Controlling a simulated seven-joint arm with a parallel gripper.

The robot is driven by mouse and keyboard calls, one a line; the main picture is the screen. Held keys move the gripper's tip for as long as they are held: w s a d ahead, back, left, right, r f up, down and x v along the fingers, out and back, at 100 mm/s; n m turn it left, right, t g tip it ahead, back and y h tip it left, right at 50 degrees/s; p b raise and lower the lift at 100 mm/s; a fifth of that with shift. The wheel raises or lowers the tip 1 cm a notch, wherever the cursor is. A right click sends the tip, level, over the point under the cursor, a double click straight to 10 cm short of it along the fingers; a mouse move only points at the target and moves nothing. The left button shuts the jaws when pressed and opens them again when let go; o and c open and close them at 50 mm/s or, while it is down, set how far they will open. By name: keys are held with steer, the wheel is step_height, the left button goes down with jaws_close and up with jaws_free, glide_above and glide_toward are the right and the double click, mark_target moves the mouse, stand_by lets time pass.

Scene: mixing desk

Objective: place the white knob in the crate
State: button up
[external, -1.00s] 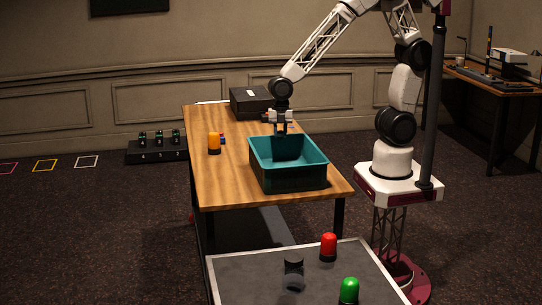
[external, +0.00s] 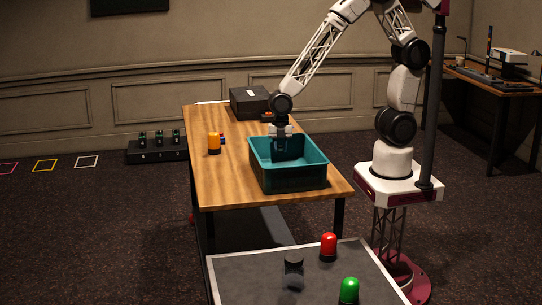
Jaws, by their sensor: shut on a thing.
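The teal crate (external: 292,181) stands on the near right part of the wooden table, open at the top. My gripper (external: 283,147) points down inside the crate, near its back left side. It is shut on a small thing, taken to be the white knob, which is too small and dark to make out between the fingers. I see no white knob anywhere else. Whether the held thing touches the crate floor cannot be told.
An orange lamp (external: 214,143) with a small blue and red item beside it stands left of the crate. A black case (external: 250,102) lies at the table's back. A grey-topped table (external: 250,274) in front holds a red lamp (external: 328,246), a green lamp (external: 349,289) and a dark jar (external: 293,271).

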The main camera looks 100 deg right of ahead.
mark_target(280, 165)
steer(key=shift+f, duration=0.7)
steer(key=shift+f, duration=1.9)
steer(key=shift+f, duration=0.15)
steer(key=o, duration=1)
steer(key=shift+c, duration=0.2)
step_height(280, 165, up, 12)
steer(key=d, duration=0.1)
steer(key=shift+s+d, duration=0.15)
steer(key=shift+d, duration=0.05)
